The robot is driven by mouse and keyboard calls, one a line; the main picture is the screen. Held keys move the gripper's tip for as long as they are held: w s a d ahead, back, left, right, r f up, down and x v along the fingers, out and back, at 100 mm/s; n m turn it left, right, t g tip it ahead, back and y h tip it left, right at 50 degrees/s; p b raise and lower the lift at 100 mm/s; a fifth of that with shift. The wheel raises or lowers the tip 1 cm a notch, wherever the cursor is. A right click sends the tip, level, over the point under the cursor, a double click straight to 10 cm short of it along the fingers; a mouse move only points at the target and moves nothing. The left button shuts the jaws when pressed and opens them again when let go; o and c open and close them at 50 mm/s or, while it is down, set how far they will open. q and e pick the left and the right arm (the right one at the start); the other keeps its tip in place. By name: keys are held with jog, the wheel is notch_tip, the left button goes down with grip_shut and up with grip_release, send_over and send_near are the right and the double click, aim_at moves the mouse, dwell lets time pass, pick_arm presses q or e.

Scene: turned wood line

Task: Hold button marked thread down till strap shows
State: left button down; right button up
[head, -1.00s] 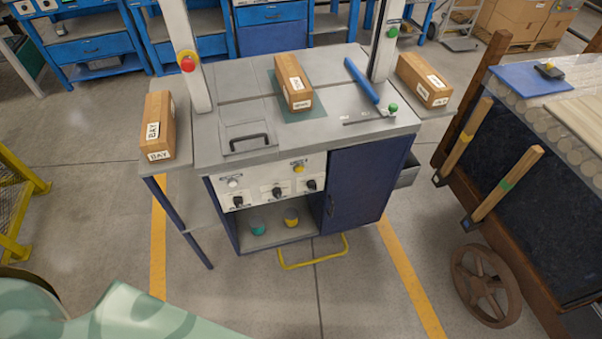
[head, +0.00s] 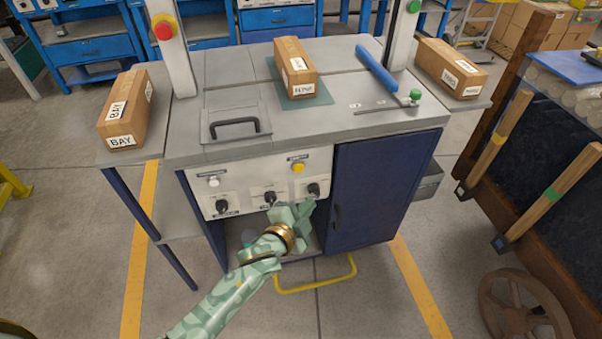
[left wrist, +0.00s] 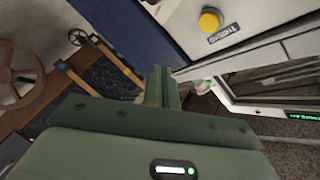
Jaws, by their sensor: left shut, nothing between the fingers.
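The yellow button (head: 298,168) sits on the white front panel (head: 240,196) of the strapping machine. It also shows in the left wrist view (left wrist: 209,20), with a small label beside it that seems to read "Thread". My left gripper (head: 309,206) is shut and empty, in front of the panel's lower right part, below the yellow button and apart from it. Its fingers (left wrist: 165,84) show in the left wrist view. A brown box (head: 295,68) with white labels lies on the machine top; I see no strap around it. My right gripper is not in view.
A white button (head: 213,182) and several black knobs share the panel. A red stop button (head: 163,28) is on the left post and a green button (head: 415,94) on the top. A blue door (head: 378,190) is right of the panel. Boxes stand on both side shelves.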

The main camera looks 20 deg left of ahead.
aim_at(299, 167)
pick_arm(q)
jog(key=shift+r, duration=0.15)
